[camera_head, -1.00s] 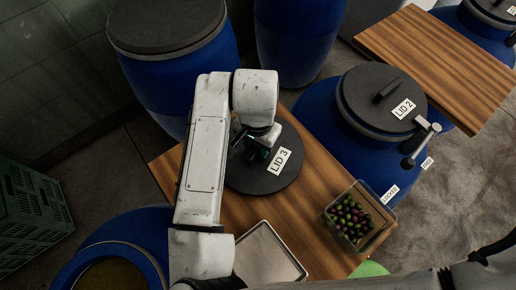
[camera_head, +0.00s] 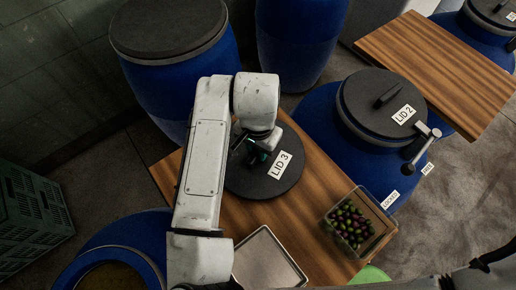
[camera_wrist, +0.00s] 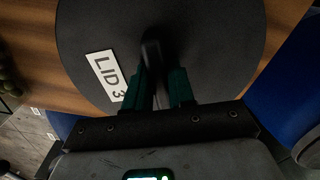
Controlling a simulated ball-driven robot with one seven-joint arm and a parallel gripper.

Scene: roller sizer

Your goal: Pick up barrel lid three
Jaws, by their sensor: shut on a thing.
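Barrel lid three (camera_head: 272,183) is a round dark grey disc with a white "LID 3" label, over the wooden table (camera_head: 312,224). It fills the upper part of the wrist view (camera_wrist: 215,45). My gripper (camera_head: 256,152) reaches it from above, partly hidden behind my white arm in the head view. In the wrist view my gripper's green fingers (camera_wrist: 165,85) are shut on the lid's dark handle (camera_wrist: 151,55). I cannot tell whether the lid touches the table or is slightly raised.
A clear box of olives (camera_head: 354,224) and a metal tray (camera_head: 267,262) stand on the table. A blue barrel with lid two (camera_head: 382,102) stands at right, its lever (camera_head: 424,145) sticking out. Another closed barrel (camera_head: 172,70) stands behind; an open one (camera_head: 112,262) is at lower left.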

